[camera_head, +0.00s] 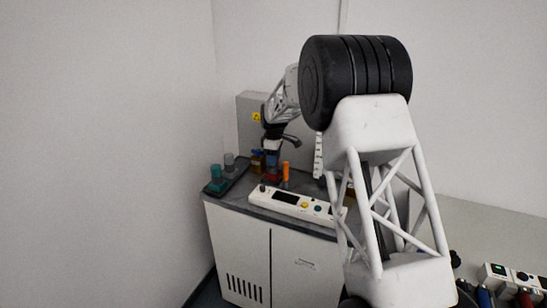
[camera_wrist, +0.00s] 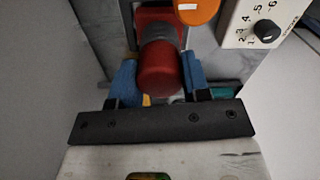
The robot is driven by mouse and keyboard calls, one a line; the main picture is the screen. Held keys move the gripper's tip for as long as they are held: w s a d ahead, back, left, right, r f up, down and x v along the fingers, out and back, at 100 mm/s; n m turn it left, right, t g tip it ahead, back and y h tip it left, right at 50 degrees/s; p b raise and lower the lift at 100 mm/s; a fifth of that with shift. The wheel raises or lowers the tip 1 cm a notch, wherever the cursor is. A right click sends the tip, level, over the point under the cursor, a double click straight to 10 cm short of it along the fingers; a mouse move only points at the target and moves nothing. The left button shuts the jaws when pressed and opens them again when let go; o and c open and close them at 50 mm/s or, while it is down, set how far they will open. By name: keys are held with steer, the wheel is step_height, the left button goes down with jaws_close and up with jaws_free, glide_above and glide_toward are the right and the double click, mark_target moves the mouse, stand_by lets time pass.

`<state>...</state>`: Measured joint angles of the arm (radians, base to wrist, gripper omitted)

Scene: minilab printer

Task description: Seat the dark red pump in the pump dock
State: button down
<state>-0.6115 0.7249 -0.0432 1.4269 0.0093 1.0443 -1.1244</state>
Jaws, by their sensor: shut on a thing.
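The dark red pump (camera_wrist: 158,72) sits between the blue finger pads of my gripper (camera_wrist: 160,66) in the wrist view. My gripper is shut on it. The pump has a rounded red end, a grey collar and a wider red part beyond it. In the head view the pump (camera_head: 272,174) is a small dark red patch under my gripper (camera_head: 272,158), low over the grey top of the white cabinet. I cannot make out the pump dock for certain, nor whether the pump touches a surface beneath it.
An orange cylinder (camera_head: 285,171) stands close to the right; its round top (camera_wrist: 196,10) shows in the wrist view. A white control panel (camera_head: 296,204) with knobs lies along the cabinet's front edge. A dark tray (camera_head: 238,173) with teal and grey pieces is at the left.

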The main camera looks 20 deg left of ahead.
steer(key=shift+f, duration=0.4)
steer(key=c, duration=0.5)
jaws_free()
steer(key=shift+f, duration=0.1)
steer(key=shift+r, duration=4.55)
